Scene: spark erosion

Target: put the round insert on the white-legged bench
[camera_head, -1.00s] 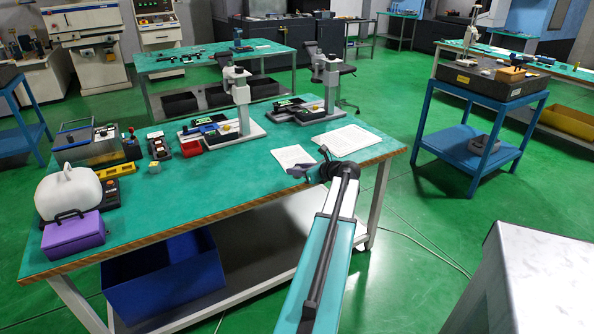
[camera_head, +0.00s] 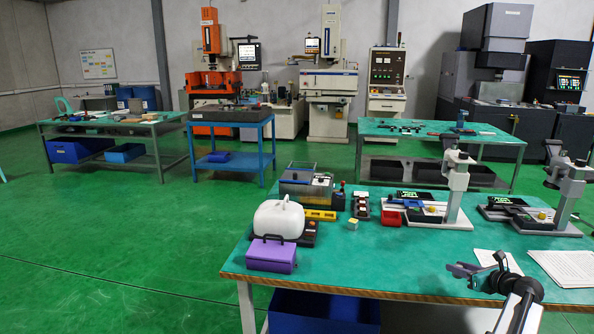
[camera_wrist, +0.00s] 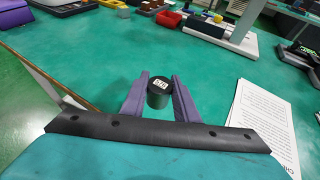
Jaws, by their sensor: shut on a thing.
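The round insert (camera_wrist: 158,99) is a short dark cylinder with a white marked label on top. In the wrist view it sits between the purple fingers of my gripper (camera_wrist: 158,92), which is shut on it. In the head view my gripper (camera_head: 462,270) is above the front right part of the near bench; I cannot make out the insert there. This bench (camera_head: 350,262) has a green top with a striped front edge and a white leg at its left end. The bench top (camera_wrist: 90,75) also shows beneath the gripper in the wrist view.
Paper sheets (camera_head: 562,268) lie right of my gripper. A purple box (camera_head: 271,256), a white container (camera_head: 278,220) and two microscope-like stands (camera_head: 456,190) stand on the bench. Its front middle is clear. A blue-legged stand (camera_head: 268,150) and other benches are farther back.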

